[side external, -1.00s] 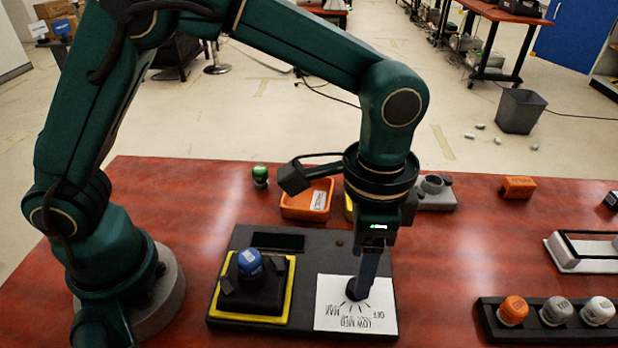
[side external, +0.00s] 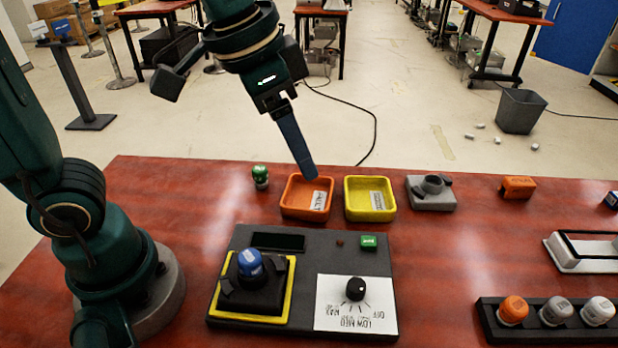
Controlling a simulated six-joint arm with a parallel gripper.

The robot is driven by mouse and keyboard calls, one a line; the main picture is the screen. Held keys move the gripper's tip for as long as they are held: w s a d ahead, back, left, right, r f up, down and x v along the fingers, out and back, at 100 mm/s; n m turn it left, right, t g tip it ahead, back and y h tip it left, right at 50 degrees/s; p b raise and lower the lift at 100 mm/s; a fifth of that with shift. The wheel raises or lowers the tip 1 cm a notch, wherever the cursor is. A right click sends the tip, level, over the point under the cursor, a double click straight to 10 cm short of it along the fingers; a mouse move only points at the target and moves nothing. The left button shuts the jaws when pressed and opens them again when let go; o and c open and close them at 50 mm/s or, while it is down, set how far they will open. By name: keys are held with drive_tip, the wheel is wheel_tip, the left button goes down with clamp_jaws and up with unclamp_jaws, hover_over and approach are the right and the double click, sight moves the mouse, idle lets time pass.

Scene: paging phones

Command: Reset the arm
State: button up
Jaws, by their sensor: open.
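My gripper (side external: 305,165) is raised above the table, with its fingers pointing down near the back edge of the orange tray (side external: 294,207). The fingers overlap in this view, and nothing shows between them. My arm is lifted and reaches up out of the top of the picture. The black panel (side external: 240,240) in front holds a black dial (side external: 356,289) on a white label plate, a green button (side external: 368,242), and a blue-topped piece (side external: 250,264) in a black holder with a yellow border.
A yellow tray (side external: 349,211) and a grey fixture (side external: 431,204) stand right of the orange tray. A green-topped piece (side external: 260,177) stands left. An orange block (side external: 517,187), a white frame (side external: 560,265) and a black rack (side external: 490,322) with three capped pieces are at the right.

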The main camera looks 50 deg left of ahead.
drive_tip(key=s+a+f+n+t, duration=0.1)
drive_tip(key=s+a+f+n, duration=0.2)
drive_tip(key=s, duration=0.5)
drive_tip(key=a+n, duration=0.1)
drive_tip(key=a, duration=0.1)
drive_tip(key=shift+a+f+t+y, duration=0.15)
drive_tip(key=shift+a+t+y, duration=0.15)
drive_tip(key=shift+t+y, duration=0.1)
